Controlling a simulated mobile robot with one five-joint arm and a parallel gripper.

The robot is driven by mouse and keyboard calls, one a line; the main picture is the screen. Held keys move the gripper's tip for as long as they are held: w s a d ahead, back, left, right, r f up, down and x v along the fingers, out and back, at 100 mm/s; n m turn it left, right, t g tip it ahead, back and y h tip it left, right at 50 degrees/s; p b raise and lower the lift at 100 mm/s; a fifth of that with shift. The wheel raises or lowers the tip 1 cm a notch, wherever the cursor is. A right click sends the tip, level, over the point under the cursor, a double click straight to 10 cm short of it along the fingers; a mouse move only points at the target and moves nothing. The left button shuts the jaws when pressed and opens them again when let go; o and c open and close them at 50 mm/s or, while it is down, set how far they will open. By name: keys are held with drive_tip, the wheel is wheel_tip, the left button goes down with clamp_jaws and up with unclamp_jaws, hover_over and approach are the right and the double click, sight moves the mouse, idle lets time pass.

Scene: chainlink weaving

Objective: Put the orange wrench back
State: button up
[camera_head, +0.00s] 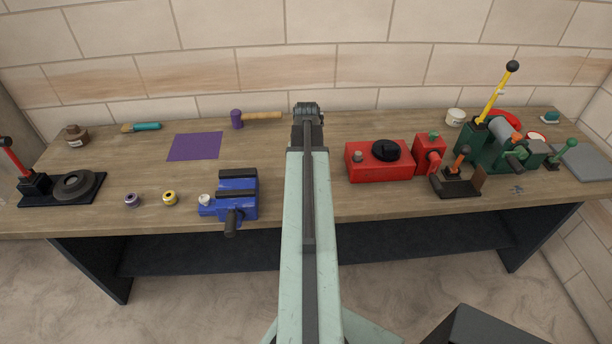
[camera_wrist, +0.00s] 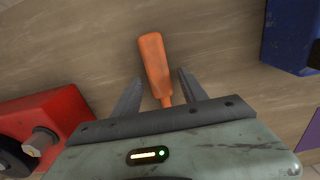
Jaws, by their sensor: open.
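An orange tool (camera_wrist: 153,55), with a thick handle, shows in the wrist view. Only this handle shows; its other end is hidden behind my gripper's body, so I cannot tell the head's shape. My gripper (camera_wrist: 160,76) is open, with one finger on each side of the handle. There is a gap on both sides and nothing is clamped. In the head view my own arm hides the tool and the gripper fingers.
A blue vise (camera_head: 237,195) stands left of my arm on the wooden bench (camera_head: 330,196). A red box with a black knob (camera_head: 371,172) stands right of it. A purple mat (camera_head: 194,146) and a mallet (camera_head: 237,119) lie behind the vise. A green machine (camera_head: 480,146) stands farther right.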

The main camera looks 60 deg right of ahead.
drive_tip(key=r+p, duration=0.7)
drive_tip(key=shift+d+r+p, duration=0.3)
drive_tip(key=shift+r, duration=0.1)
